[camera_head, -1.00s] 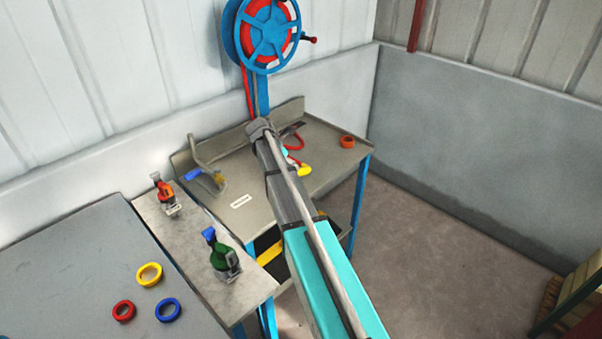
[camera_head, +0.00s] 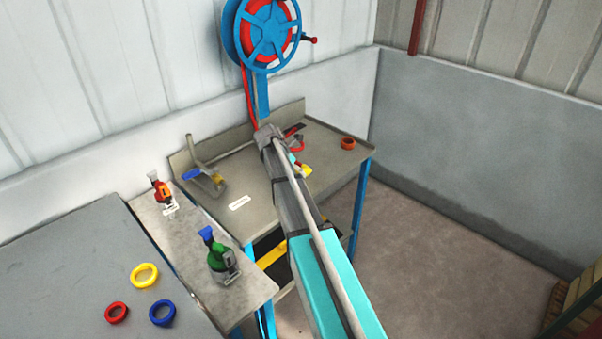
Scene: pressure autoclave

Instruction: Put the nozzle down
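The nozzle seems to be the small red, cyan and yellow piece (camera_head: 304,169) over the back metal table, just right of my arm's end. My arm hides much of it, and I cannot tell whether it touches the table (camera_head: 325,145). My gripper lies at the far end of my arm, around the same spot. Its fingers are hidden or too small to make out, so its hold on the nozzle is unclear. A red hose (camera_head: 246,92) hangs from the blue and red reel (camera_head: 268,32) behind the table.
Orange (camera_head: 161,190) and green (camera_head: 219,255) valves stand on the narrow bench. Yellow (camera_head: 145,275), red (camera_head: 117,313) and blue (camera_head: 162,313) rings lie front left.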

